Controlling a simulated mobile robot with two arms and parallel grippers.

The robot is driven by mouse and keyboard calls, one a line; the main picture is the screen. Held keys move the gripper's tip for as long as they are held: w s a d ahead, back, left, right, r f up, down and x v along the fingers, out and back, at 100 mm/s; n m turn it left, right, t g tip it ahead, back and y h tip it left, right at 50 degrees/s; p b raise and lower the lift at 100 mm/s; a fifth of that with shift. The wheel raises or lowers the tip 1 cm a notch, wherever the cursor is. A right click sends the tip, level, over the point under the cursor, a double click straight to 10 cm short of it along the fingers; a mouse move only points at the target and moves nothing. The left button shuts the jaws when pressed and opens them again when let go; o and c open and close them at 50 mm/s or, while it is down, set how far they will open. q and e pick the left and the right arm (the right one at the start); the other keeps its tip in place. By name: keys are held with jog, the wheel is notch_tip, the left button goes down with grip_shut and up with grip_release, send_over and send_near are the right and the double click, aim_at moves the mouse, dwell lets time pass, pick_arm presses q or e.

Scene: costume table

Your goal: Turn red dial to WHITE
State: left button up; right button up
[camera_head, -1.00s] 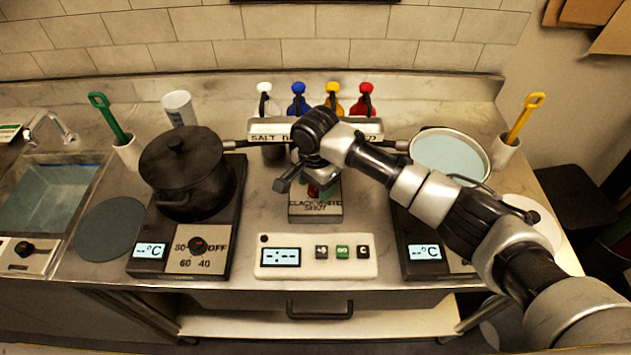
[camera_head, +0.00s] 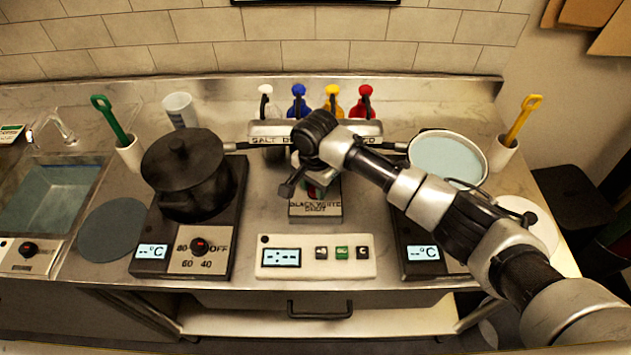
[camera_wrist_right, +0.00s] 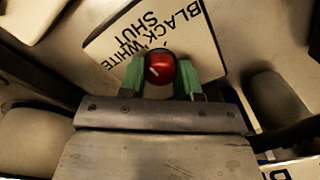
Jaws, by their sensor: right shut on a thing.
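The red dial (camera_wrist_right: 161,69) sits on a small box (camera_head: 316,209) lettered BLACK, WHITE and SHUT, in the middle of the counter. In the right wrist view the box's lettered face (camera_wrist_right: 200,30) is tilted, and a white pointer mark shows on the dial's lower left. My right gripper (camera_wrist_right: 160,80) is shut on the dial, with a green finger pad on either side of it. In the head view, my arm and gripper (camera_head: 310,190) hide most of the dial. My left gripper is not in view.
A black pot (camera_head: 185,175) stands on the left hot plate. A white-rimmed pan (camera_head: 448,160) is behind the right arm. Several coloured bottles (camera_head: 333,100) stand behind a labelled rack (camera_head: 265,131). A control panel (camera_head: 316,257) lies in front of the box.

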jog(key=n+p, duration=0.2)
jog(key=n, duration=0.1)
jog(key=shift+r, duration=0.15)
jog(key=shift+n+p, duration=1.3)
jog(key=shift+n, duration=1)
jog(key=o, duration=0.9)
jog(key=shift+o, duration=0.2)
notch_tip(320, 180, up, 11)
jog(key=b, duration=0.2)
jog(key=shift+f, duration=0.2)
jog(key=shift+f, duration=0.1)
